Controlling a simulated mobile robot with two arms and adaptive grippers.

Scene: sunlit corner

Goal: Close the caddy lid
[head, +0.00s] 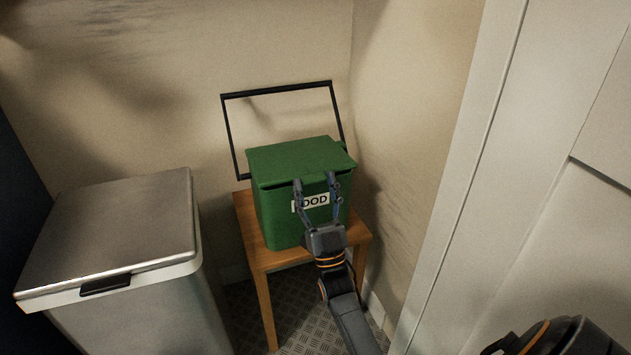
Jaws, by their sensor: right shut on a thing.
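The green caddy (275,222) stands on a small wooden stool, with a white label reading "FOOD" on its front, partly hidden by my fingers. Its green lid (295,157) lies over the top, down or nearly down; I cannot tell whether its front edge touches the rim. The black handle (276,89) stands raised behind the lid. My left gripper is not in view.
A steel bin (115,232) with a flat lid stands left of the wooden stool (261,258). Beige walls meet close behind the caddy. A pale panelled door or cabinet (520,190) fills the right side. Little floor is free.

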